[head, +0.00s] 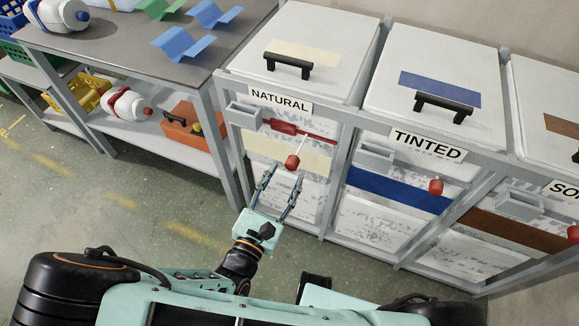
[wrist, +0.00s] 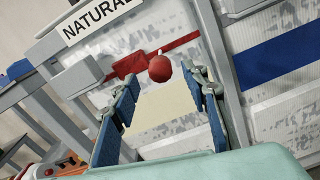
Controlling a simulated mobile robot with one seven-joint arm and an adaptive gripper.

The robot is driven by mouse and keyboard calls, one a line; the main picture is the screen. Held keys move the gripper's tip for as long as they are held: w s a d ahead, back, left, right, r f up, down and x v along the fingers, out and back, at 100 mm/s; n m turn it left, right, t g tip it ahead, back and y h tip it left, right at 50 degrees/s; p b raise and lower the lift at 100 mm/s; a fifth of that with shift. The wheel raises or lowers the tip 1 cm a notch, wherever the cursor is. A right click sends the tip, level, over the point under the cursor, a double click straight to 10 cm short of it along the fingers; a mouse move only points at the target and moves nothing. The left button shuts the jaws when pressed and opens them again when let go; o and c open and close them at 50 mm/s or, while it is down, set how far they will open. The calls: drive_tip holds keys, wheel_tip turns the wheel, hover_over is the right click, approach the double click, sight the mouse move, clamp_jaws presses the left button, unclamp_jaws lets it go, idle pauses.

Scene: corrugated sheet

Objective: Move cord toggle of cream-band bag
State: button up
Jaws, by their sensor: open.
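The cream-band bag (head: 262,152) hangs in the frame under the NATURAL sign, with a cream stripe across its front. Its red cord toggle (head: 292,162) hangs at the end of a pale cord, in front of a red strap. In the wrist view the toggle (wrist: 160,68) is a red ball just beyond and between the fingertips. My gripper (head: 280,176) is open, fingers pointing up at the toggle from below. No finger contact with the toggle is clear. The cream band (wrist: 165,105) shows behind it between the fingers.
The TINTED bag with a blue band (head: 400,190) and its own red toggle (head: 436,186) hang to the right, with a brown-band bag (head: 505,243) further right. Grey frame posts (head: 233,150) flank the bag. A shelf table (head: 130,50) with bottles and an orange box stands left.

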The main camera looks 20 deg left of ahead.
drive_tip(key=s, duration=0.2)
drive_tip(key=shift+s+a, duration=0.1)
drive_tip(key=shift+s, duration=0.3)
drive_tip(key=shift+w, duration=0.1)
